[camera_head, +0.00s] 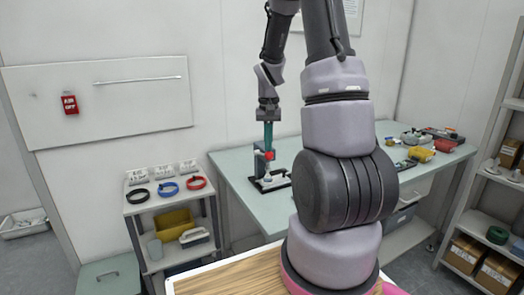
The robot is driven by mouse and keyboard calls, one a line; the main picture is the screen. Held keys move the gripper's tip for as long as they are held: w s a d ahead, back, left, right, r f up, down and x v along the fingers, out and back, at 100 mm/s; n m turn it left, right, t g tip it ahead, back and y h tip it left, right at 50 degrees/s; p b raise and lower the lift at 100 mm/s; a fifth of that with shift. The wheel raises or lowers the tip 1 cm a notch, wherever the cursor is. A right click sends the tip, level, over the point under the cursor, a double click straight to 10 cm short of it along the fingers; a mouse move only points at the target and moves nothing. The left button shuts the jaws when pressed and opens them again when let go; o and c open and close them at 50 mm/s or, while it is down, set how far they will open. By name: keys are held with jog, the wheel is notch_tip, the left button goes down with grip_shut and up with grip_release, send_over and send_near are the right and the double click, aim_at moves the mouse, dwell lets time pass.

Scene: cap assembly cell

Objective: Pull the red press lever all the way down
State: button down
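A small press (258,165) stands on a dark base near the left end of the pale green workbench. A small red part (270,155), which looks like the press lever or its end, shows at its upper right side. My arm reaches over the bench, and my gripper (268,146) points straight down directly above the red part. Dark and teal-green parts show at the end of the arm, close to or touching the red part. Whether the fingers are open or shut is too small to tell. The rest of the lever is hidden or too small to make out.
The workbench (237,181) has free room in front of the press. A yellow item (420,154) and other parts lie at its right end. A cart (141,209) on the left holds black, blue and red rings. A shelf rack with boxes (464,252) stands at the right.

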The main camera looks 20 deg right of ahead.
jog(key=shift+s+f, duration=0.3)
jog(key=shift+f, duration=0.5)
jog(key=shift+s+f, duration=0.15)
jog(key=shift+f, duration=0.6)
